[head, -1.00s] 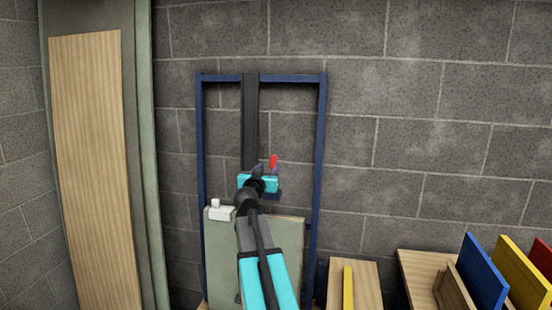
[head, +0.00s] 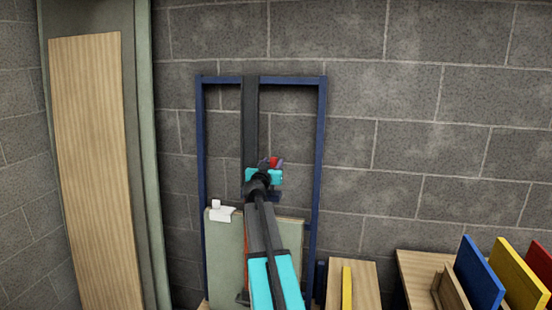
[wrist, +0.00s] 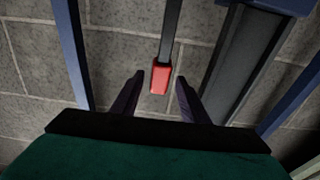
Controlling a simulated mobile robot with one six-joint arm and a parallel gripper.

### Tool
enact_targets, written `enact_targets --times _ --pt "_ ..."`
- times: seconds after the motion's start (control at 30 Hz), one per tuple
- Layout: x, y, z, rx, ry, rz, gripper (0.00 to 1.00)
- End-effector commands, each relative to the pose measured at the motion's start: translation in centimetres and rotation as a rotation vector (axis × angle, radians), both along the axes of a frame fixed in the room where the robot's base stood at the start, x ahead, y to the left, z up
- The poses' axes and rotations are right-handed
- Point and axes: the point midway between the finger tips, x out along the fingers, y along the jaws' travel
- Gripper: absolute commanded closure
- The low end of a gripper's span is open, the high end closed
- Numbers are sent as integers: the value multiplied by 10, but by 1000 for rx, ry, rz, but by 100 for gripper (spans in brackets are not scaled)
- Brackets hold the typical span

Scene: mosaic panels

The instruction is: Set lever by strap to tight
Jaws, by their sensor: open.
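The lever shows in the wrist view as a dark bar ending in a red grip (wrist: 160,77). In the head view the red grip (head: 273,161) is just above my gripper, partly covered by it. My gripper (wrist: 158,92) is open, with one finger on each side of the red grip and a gap to both. In the head view my gripper (head: 270,164) is in front of the blue frame. The black strap (head: 250,125) hangs from the frame's top bar to the left of the lever. Any tight mark is not visible.
The blue frame (head: 321,130) stands against a grey block wall and holds a green panel (head: 225,250) with a white block (head: 222,213). A wooden board (head: 95,170) stands at left. Colored panels (head: 481,272) stand in a wooden rack at lower right.

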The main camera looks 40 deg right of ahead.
Motion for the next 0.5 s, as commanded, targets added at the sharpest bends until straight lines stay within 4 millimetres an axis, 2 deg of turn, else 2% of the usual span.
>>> enact_targets --times 0.5 --pt "25 -41 1 0 0 -1 59"
